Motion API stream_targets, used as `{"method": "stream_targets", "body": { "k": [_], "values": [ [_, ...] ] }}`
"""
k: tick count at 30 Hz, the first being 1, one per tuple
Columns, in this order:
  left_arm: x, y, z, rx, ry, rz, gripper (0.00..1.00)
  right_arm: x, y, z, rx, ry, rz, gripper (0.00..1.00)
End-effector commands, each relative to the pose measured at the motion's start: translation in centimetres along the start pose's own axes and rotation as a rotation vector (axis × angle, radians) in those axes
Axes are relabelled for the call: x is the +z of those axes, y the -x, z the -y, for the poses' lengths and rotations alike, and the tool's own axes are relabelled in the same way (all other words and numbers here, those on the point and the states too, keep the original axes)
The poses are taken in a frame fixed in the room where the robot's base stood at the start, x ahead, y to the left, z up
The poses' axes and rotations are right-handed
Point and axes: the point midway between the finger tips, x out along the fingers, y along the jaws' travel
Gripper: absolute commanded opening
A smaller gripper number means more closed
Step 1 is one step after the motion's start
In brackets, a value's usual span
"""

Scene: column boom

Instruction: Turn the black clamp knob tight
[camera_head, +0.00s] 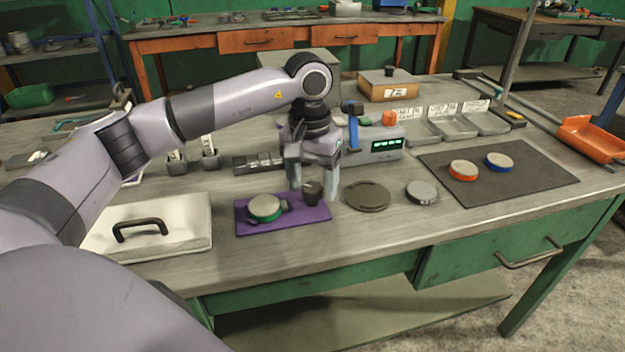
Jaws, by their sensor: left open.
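A black knob (313,193) stands at the right end of a purple mat (290,222) on the workbench. My left gripper (314,190) points down over it, with one finger on each side of the knob. The jaws are open; whether either finger touches the knob cannot be told. A round pale disc with a green edge (265,207) sits on the mat just left of the knob. My right gripper is not in view.
A white case with a black handle (180,215) lies left of the mat. A dark round disc (367,197) and a grey disc (421,191) lie to the right. A grey device with a green display (375,150) stands behind. A dark mat (535,188) holds orange and blue discs.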

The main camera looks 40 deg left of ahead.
Motion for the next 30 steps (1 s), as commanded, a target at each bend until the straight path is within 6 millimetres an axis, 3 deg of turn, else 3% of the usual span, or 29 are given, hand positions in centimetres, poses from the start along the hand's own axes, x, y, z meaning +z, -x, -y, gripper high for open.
{"method": "stream_targets", "body": {
  "k": [5,16,30],
  "values": [
    [-0.1,1.1,0.0,0.001,0.001,-0.001,0.65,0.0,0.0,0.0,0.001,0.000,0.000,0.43],
    [-0.1,6.5,0.0,0.001,0.000,-0.002,0.65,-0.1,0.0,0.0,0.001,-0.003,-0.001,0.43],
    [0.0,7.2,0.0,0.000,0.000,0.000,0.65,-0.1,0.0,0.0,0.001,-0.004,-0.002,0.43]
  ]
}}
